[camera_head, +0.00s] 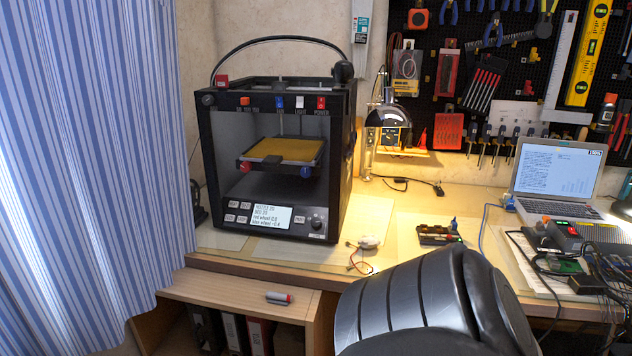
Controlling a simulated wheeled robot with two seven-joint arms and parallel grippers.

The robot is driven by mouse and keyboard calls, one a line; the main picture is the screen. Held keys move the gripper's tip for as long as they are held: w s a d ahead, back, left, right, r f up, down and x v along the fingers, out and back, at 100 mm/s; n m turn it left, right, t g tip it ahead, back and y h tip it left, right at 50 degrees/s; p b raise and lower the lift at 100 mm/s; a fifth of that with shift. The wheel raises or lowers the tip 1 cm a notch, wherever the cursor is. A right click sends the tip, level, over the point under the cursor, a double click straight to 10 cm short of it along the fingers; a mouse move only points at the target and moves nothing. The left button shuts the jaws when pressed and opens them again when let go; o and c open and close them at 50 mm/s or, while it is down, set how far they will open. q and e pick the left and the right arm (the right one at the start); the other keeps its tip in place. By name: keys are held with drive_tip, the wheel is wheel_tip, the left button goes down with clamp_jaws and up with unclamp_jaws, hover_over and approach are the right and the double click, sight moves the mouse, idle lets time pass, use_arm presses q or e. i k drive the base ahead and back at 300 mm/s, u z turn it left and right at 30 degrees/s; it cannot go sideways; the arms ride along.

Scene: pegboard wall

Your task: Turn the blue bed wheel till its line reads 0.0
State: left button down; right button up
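The black box-shaped printer (222,138) stands on the wooden bench. Its yellow bed (283,149) sits inside the open front. The blue bed wheel (306,172) is under the bed's front right corner. A red wheel (246,166) is under the front left corner. The lit display (268,217) on the lower front seems to read red wheel 0.0 and blue wheel +0.4; the text is small. Neither gripper shows.
A round puck with wires (368,242) lies right of the printer. A laptop (556,180) and electronics crowd the right side. A striped curtain (85,150) hangs at the left.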

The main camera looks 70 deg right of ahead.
sight(306, 171)
drive_tip(key=k, duration=0.5)
drive_tip(key=z, duration=0.95)
